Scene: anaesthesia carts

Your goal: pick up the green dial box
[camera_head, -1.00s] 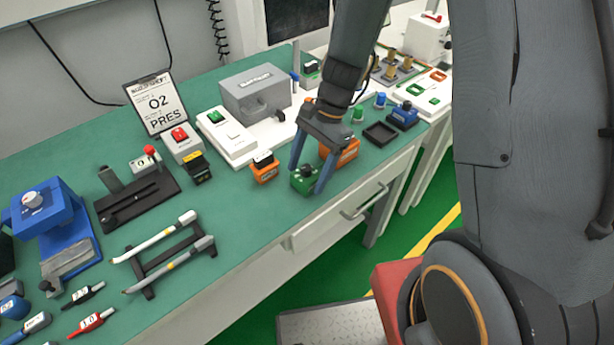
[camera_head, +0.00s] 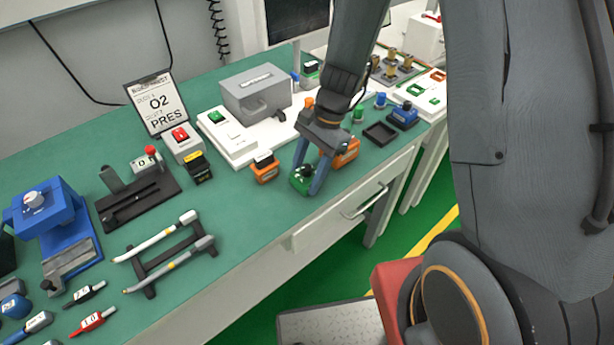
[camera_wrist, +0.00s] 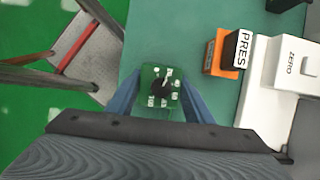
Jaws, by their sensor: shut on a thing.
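The green dial box (camera_head: 301,181) is a small green block with a black knob and white marks on its top face. In the head view it is near the table's front edge, partly hidden by my fingers. In the wrist view the green dial box (camera_wrist: 160,92) shows its dial face to the camera. My gripper (camera_head: 307,180) is shut on it, with one blue finger on each side. The fingers also show in the wrist view (camera_wrist: 158,100). I cannot tell whether the box is clear of the table.
An orange box with a label (camera_head: 265,168) stands just left of my gripper. Another orange box (camera_head: 347,152) is close behind it on the right. A black tray (camera_head: 380,134) and a blue box (camera_head: 403,116) are farther right.

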